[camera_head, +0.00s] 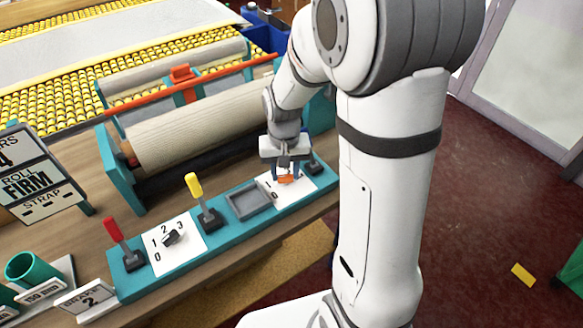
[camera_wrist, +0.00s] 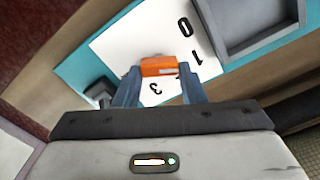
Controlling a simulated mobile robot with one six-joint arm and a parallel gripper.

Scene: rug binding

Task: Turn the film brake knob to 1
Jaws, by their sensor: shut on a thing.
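An orange knob (camera_head: 286,179) sits on the right white dial plate (camera_head: 270,187) of the teal control strip. In the wrist view the orange knob (camera_wrist: 160,67) is between my fingers, with the printed 0, 1 and 3 around it; the 2 is hidden. My gripper (camera_head: 285,172) is shut on this knob, pointing down at it. It also shows in the wrist view (camera_wrist: 158,80). I cannot tell which number the knob points at. A black knob (camera_head: 171,237) sits on the left dial plate, marked 0 to 3. No film brake label is readable.
A red lever (camera_head: 112,229) and a yellow lever (camera_head: 194,186) stand left along the strip. A grey tray (camera_head: 247,202) is left of the gripped knob. A dark lever (camera_head: 313,165) is close on its right. The beige roller (camera_head: 205,122) lies behind.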

